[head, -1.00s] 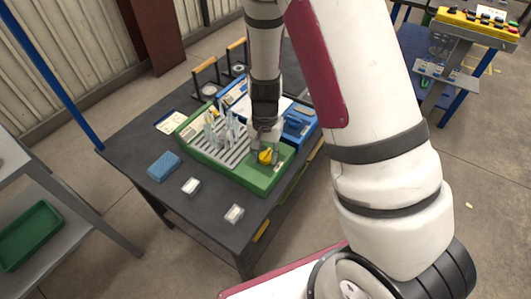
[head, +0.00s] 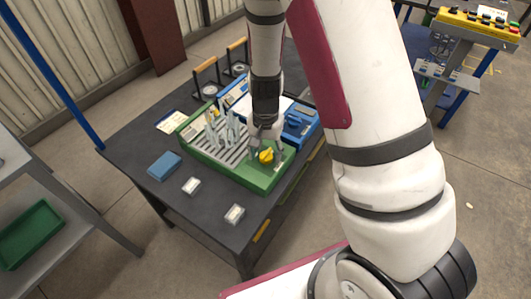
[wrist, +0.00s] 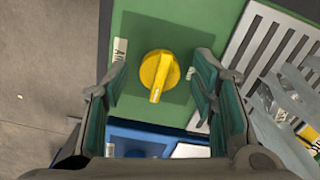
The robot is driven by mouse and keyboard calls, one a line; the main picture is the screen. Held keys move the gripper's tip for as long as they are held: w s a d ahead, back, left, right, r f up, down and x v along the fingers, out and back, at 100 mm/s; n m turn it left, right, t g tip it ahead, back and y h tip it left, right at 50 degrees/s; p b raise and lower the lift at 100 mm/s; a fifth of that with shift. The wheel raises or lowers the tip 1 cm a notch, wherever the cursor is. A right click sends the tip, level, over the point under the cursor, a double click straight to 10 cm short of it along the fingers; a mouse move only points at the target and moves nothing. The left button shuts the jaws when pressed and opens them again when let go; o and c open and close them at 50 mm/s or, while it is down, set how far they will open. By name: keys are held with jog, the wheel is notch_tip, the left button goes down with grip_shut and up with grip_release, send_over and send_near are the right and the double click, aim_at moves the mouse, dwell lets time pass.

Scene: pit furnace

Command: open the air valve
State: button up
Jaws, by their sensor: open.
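The air valve is a yellow round knob with a raised grip bar (wrist: 158,74) on a green panel (wrist: 185,32) in the wrist view. A label, partly hidden by a finger, stands beside it. In the head view the yellow knob (head: 266,156) is at the near right end of the green unit (head: 247,181). My gripper (wrist: 160,92) is open, with one finger on each side of the knob and gaps between. In the head view my gripper (head: 263,138) points down at the knob. I cannot tell whether the fingertips are at the knob's height.
Upright grey metal pieces (head: 218,128) stand on the slatted part beside the knob. A blue unit (head: 300,124) lies behind. A blue sponge-like block (head: 164,166) and two small white boxes, one here (head: 234,214), sit on the dark table (head: 150,130).

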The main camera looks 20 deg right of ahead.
notch_tip(320, 180, up, 11)
dwell(0.4)
jog(key=shift+r, duration=0.2)
notch_tip(320, 180, up, 9)
jog(key=n+t+y+p, duration=0.1)
jog(key=n+p, duration=0.1)
send_over(266, 154)
jog(key=s, duration=0.5)
jog(key=s+r+n+t, duration=0.1)
jog(key=s+r+n, duration=0.1)
jog(key=s+r, duration=0.5)
jog(key=s+r+n+t+p, duration=0.1)
jog(key=s+r+n, duration=0.1)
jog(key=s+r, duration=0.2)
jog(key=s+r+n+t+h+p, duration=0.1)
jog(key=s+r, duration=0.3)
jog(key=s, duration=0.4)
jog(key=shift+s+d+r+n+p, duration=0.3)
jog(key=shift+s+n+p, duration=0.15)
jog(key=shift+p, duration=0.2)
